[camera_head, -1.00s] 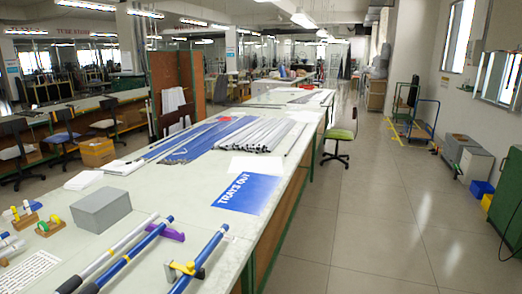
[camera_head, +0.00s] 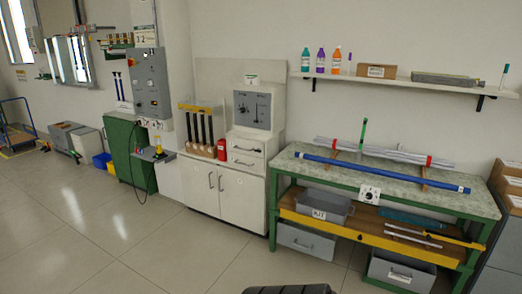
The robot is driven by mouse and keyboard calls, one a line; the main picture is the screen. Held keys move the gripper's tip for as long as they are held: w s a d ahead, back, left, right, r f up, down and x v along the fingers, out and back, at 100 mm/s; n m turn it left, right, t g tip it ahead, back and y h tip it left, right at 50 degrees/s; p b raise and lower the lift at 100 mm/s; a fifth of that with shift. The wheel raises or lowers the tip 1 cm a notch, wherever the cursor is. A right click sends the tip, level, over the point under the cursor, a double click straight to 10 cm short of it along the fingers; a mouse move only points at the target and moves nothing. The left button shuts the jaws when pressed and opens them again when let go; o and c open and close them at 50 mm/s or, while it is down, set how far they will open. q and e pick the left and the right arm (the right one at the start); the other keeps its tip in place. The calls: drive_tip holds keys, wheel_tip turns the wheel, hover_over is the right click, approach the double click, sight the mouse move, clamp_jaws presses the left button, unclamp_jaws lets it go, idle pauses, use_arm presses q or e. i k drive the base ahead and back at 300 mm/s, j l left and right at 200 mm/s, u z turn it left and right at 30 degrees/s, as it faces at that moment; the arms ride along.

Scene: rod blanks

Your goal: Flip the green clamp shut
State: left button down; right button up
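An upright green piece (camera_head: 363,135), which looks like the green clamp standing open, is at the back of the green-framed workbench (camera_head: 465,204) on the right. It rises beside the grey rods (camera_head: 390,153), which have red bands. Its lower part is too small to make out. A blue rod (camera_head: 385,174) lies along the front of the same benchtop on wooden supports. Neither of my grippers is in view.
Grey bins (camera_head: 305,243) and loose rods fill the bench's lower levels. A white cabinet (camera_head: 222,190) with a red cylinder (camera_head: 222,149) on top stands left of the bench. A shelf (camera_head: 395,78) with bottles hangs above. The floor (camera_head: 110,235) at left and front is clear.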

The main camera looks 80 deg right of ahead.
sight(365, 120)
drive_tip(key=z, duration=0.5)
drive_tip(key=l+z, duration=0.15)
drive_tip(key=z, duration=0.3)
drive_tip(key=l+z, duration=0.1)
drive_tip(key=z, duration=0.4)
drive_tip(key=l+z, duration=0.1)
drive_tip(key=z, duration=0.35)
drive_tip(key=i+l+z, duration=0.15)
drive_tip(key=l+z, duration=0.2)
drive_tip(key=i+l+z, duration=0.15)
drive_tip(key=z, duration=0.2)
drive_tip(key=i+l+z, duration=0.2)
drive_tip(key=z, duration=0.15)
drive_tip(key=i+l+z, duration=0.1)
drive_tip(key=i+l, duration=0.4)
drive_tip(key=i+l+u, duration=0.15)
drive_tip(key=i, duration=0.35)
drive_tip(key=i+l+u, duration=0.15)
drive_tip(key=i, duration=0.3)
drive_tip(key=i+l+u, duration=0.15)
drive_tip(key=i, duration=0.35)
drive_tip(key=i+l+u, duration=0.2)
drive_tip(key=i+l, duration=0.2)
